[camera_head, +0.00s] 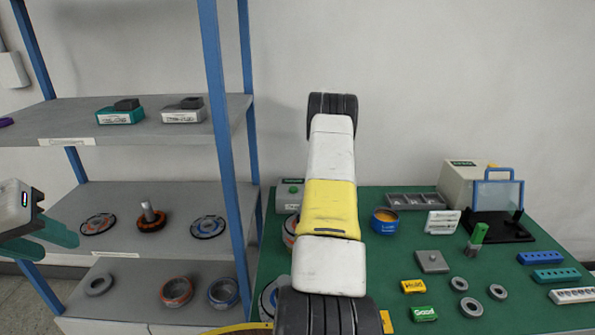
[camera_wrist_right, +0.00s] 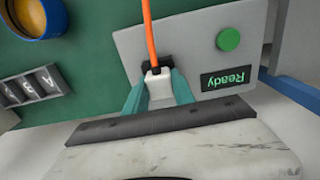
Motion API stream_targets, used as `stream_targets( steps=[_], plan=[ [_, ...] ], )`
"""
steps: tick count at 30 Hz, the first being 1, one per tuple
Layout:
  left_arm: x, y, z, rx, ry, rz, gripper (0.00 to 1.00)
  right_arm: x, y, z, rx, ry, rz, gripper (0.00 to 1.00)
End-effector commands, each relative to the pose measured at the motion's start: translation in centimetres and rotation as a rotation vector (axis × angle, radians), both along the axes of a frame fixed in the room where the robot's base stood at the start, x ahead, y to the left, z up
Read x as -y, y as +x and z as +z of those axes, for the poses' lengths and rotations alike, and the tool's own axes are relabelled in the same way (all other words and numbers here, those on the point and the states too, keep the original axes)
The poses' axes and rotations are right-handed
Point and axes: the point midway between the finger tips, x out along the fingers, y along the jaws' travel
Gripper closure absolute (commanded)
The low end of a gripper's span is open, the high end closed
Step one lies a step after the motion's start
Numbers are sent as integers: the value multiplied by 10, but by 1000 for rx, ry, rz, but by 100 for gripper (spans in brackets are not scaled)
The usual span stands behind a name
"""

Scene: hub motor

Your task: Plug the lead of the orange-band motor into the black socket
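In the right wrist view a white plug (camera_wrist_right: 159,83) on an orange lead (camera_wrist_right: 149,32) sits between the teal fingers of my right gripper (camera_wrist_right: 159,88), which press its sides. The plug's front end is at the black socket (camera_wrist_right: 157,62) on a grey panel; how deep it sits I cannot tell. In the head view my right arm hides this gripper, the plug and the socket. An orange-tinged ring part (camera_head: 289,228), perhaps the motor, is partly hidden behind the arm. My left gripper (camera_head: 62,238) is at the left, fingers apart and empty, in front of the shelf.
The panel has a green button (camera_wrist_right: 228,39) and a display (camera_wrist_right: 229,78) reading "Ready". A shelf rack (camera_head: 165,193) with motor parts stands left. The green bench (camera_head: 395,272) holds a blue tin (camera_head: 384,222), labelled blocks, rings and a press (camera_head: 498,210) at the right.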

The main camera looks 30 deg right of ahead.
Motion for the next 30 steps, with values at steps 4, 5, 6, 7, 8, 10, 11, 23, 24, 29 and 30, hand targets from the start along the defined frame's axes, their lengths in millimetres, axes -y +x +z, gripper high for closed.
stream_targets(
  steps=[4, 5, 6, 7, 8, 10, 11, 23, 24, 29, 30],
  plan=[
    [0, 0, 0, 0, 0, 0, 64, 0, -1, -2, -3, 1, 0, 44],
    [0, 0, 0, 0, 0, 0, 64, 0, -1, -2, -3, 1, 0, 44],
    [0, 0, 0, 0, 0, 0, 64, 0, -1, -2, -3, 1, 0, 44],
    [0, 0, 0, 0, 0, 0, 64, 0, -1, -2, -3, 1, 0, 44],
    [0, 0, 0, 0, 0, 0, 64, 0, -1, -2, -3, 1, 0, 44],
    [0, 0, 0, 0, 0, 0, 64, 0, -1, -2, -3, 1, 0, 44],
    [0, 0, 0, 0, 0, 0, 64, 0, -1, -2, -3, 1, 0, 44],
    [0, 0, 0, 0, 0, 0, 64, 0, 0, 44, 0, 0, 0, 44],
    [0, 0, 0, 0, 0, 0, 64, 0, 1, 51, 1, 0, 0, 44],
    [0, 0, 0, 0, 0, 0, 64, 0, 0, 70, -1, 0, 0, 44],
    [0, 0, 0, 0, 0, 0, 64, 0, 0, 73, -1, 0, 0, 44]
  ],
)
